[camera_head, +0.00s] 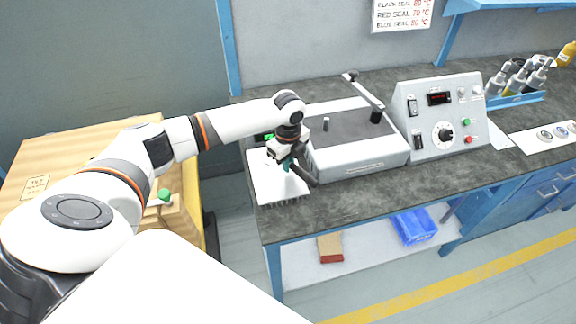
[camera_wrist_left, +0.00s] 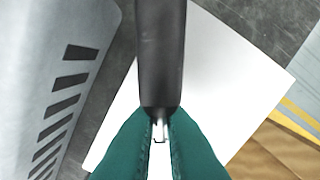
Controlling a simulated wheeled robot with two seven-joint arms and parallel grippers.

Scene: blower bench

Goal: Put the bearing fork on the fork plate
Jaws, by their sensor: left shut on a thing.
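My left gripper (camera_head: 288,165) is above the white fork plate (camera_head: 275,190) at the left end of the bench. Its teal fingers, which show in the left wrist view (camera_wrist_left: 160,128), are shut on the bearing fork, gripping its thin metal part. The fork's dark grey round handle (camera_wrist_left: 160,55) stretches away from the fingertips; in the head view the dark handle (camera_head: 305,176) slants down to the right over the plate. The plate also shows in the left wrist view (camera_wrist_left: 225,80) behind the fork. I cannot tell whether the fork touches the plate. My right gripper is out of view.
A grey slotted machine (camera_head: 360,155) stands close on the right of the plate. A control box (camera_head: 440,120) is farther right, with a blue rack of bottles (camera_head: 515,98) beyond. A wooden crate (camera_head: 60,150) is at left. A blue bin (camera_head: 414,228) sits on the lower shelf.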

